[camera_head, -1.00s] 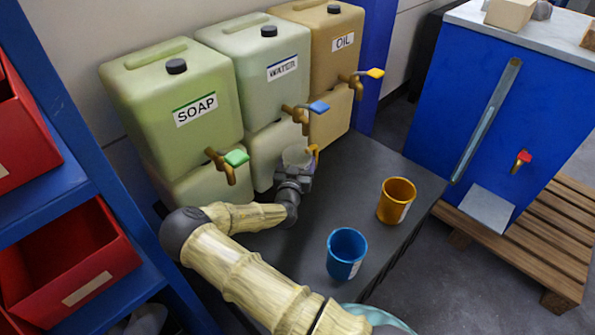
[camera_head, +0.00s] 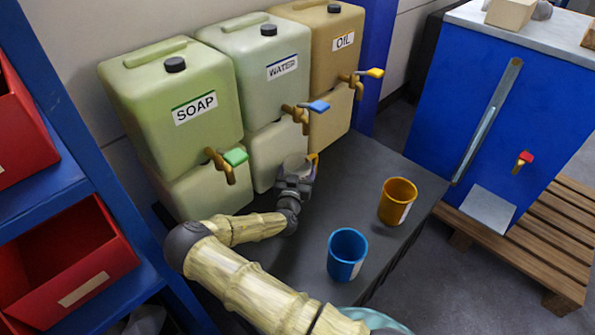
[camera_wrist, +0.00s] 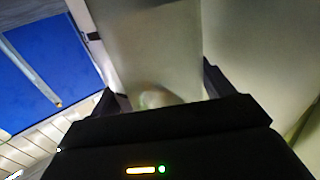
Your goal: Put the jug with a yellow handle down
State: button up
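The jug (camera_head: 294,161) is a small, pale, see-through vessel, mostly hidden behind my gripper in the head view. Part of its yellow handle (camera_head: 314,160) shows on its right. My gripper (camera_head: 297,174) is around the jug, just in front of the lower water container and below the blue-levered tap. In the wrist view the two dark fingers stand apart with the clear jug (camera_wrist: 160,96) between them. I cannot tell whether the jug's base touches the dark bench (camera_head: 375,162).
A blue cup (camera_head: 346,256) and an orange cup (camera_head: 397,202) stand on the right of the bench. Red bins (camera_head: 75,260) are on the left shelf. Bench between gripper and cups is clear.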

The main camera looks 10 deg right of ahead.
jog(key=o, duration=0.4)
jog(key=shift+c, duration=0.2)
jog(key=shift+r, duration=0.2)
jog(key=p+v, duration=0.1)
jog(key=v, duration=1.1)
jog(key=shift+f, duration=0.1)
